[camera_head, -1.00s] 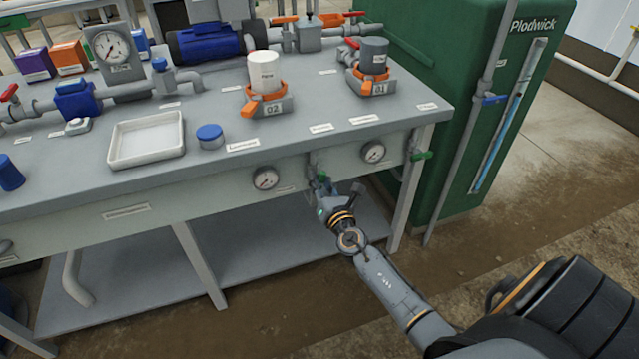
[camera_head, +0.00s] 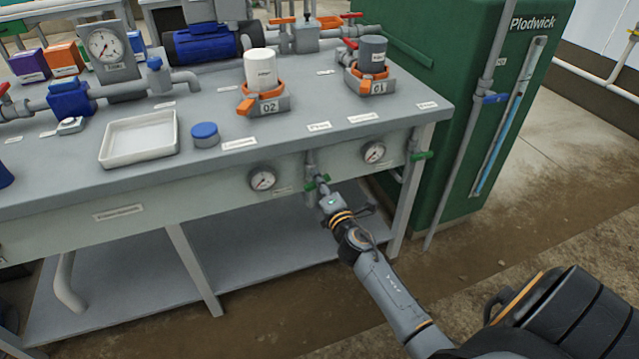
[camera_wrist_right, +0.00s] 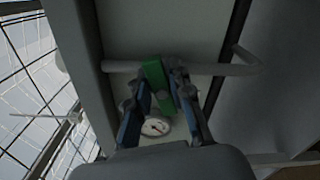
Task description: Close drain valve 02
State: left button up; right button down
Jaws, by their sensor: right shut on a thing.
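A green valve handle (camera_head: 318,181) sits on a grey pipe below the front edge of the bench, between two round gauges. My right gripper (camera_head: 320,184) reaches it from the front and covers part of it. In the right wrist view the green handle (camera_wrist_right: 157,84) lies between the two fingers of my right gripper (camera_wrist_right: 163,90), which is shut on it. A second green valve handle (camera_head: 422,155) sits at the right end of the bench front, apart from my gripper. The label by the held valve is too small to read. My left gripper is out of view.
The left gauge (camera_head: 262,179) and right gauge (camera_head: 374,152) flank the held valve. The bench top (camera_head: 220,200) carries units marked 02 (camera_head: 270,107) and 01 (camera_head: 378,87). A bench leg (camera_head: 408,190) and green cabinet (camera_head: 460,130) stand to the right.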

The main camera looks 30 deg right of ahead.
jog(key=shift+m, duration=2)
jog(key=c, duration=1.3)
grip_release()
jog(key=shift+f, duration=0.1)
jog(key=v, duration=1.2)
jog(key=shift+d, duration=0.1)
